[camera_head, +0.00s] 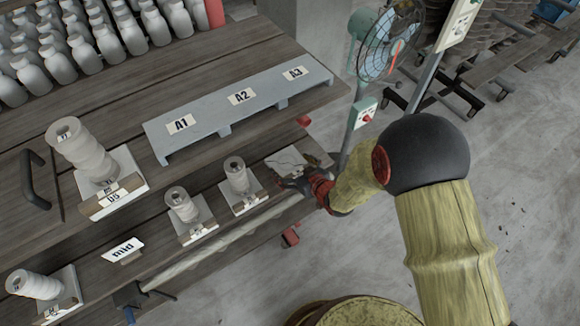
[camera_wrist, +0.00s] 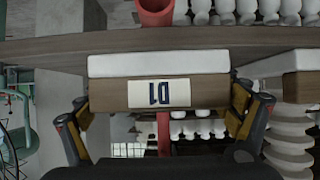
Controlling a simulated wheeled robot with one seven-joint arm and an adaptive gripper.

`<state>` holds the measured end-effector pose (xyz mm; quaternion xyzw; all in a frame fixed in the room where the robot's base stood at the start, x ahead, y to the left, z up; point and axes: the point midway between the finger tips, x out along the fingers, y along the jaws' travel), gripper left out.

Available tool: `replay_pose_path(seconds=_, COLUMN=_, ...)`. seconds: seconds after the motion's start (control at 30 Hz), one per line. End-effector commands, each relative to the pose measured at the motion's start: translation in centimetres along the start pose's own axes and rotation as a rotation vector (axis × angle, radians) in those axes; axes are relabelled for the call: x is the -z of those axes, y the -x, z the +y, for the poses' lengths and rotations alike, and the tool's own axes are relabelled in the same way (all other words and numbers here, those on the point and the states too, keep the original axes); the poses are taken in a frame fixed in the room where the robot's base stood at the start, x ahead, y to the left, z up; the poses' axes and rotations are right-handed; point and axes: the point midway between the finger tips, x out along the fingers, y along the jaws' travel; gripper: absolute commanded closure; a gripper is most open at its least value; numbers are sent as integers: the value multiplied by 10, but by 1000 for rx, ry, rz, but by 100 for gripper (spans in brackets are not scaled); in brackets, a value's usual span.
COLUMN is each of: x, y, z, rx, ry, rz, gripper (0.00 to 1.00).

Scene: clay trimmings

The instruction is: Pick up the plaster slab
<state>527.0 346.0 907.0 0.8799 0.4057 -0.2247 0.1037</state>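A slab labelled D1 (camera_wrist: 160,65), with a white band and a brown face bearing an upside-down label, fills the middle of the wrist view. In the head view a pale slab (camera_head: 288,160) lies near the table's right end, partly hidden by my gripper. My gripper (camera_head: 298,182) is at its front edge. In the wrist view my gripper (camera_wrist: 163,115) is spread wide, one yellow-padded finger near each end of the slab. I cannot tell whether the pads touch it.
Slabs bearing stacked grey pieces, including the D5 slab (camera_head: 133,172), stand left of my gripper. A grey rack (camera_head: 215,118) marked A1 to A3 lies behind. White bottles (camera_head: 60,65) fill the back left. A green fan (camera_head: 390,45) stands at right.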

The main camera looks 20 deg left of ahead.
Motion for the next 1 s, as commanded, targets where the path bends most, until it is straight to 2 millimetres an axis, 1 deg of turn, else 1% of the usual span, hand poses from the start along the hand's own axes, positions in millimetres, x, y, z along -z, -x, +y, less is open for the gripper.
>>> replay_pose_path(seconds=0.07, x=0, y=0, z=0, rx=0, ry=0, rz=0, gripper=17)
replay_pose_path(seconds=0.6, x=0, y=0, z=0, rx=0, ry=0, rz=-1, gripper=48)
replay_pose_path(seconds=0.87, x=3, y=1, z=0, rx=0, ry=1, rz=2, gripper=48)
replay_pose_path(seconds=0.97, x=13, y=6, z=0, rx=-1, ry=0, rz=4, gripper=48)
replay_pose_path(seconds=1.0, x=19, y=9, z=0, rx=-1, ry=0, rz=5, gripper=48)
